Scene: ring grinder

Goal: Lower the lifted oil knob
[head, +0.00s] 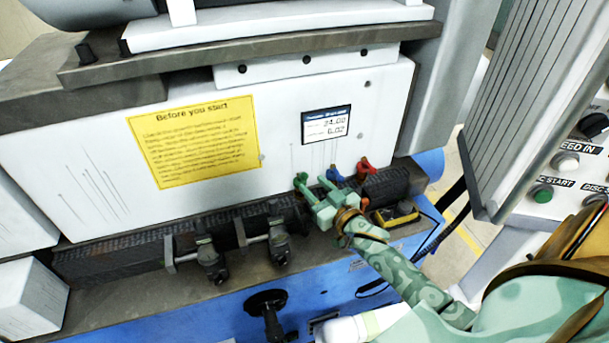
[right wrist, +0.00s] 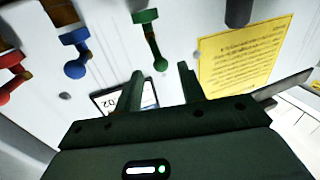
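Lever knobs with ball ends sit low on the white machine panel. In the right wrist view I see a green knob (right wrist: 151,38), a blue knob (right wrist: 75,52) and a red knob (right wrist: 12,75). In the head view the blue knob (head: 336,173) and the red knob (head: 365,164) show just right of my gripper. The green knob is not distinct there. My right gripper (head: 312,182) is open, its fingers toward the panel. In the wrist view its fingertips (right wrist: 160,76) are apart and empty, with the green knob beyond them. I cannot tell which knob is the oil knob. My left gripper is out of view.
A small display (head: 326,124) and a yellow sign (head: 194,140) are on the panel. Black clamp-like fittings (head: 210,262) stand on the ledge left of my gripper. A yellow device (head: 395,214) lies to its right. A button panel (head: 565,165) is at far right.

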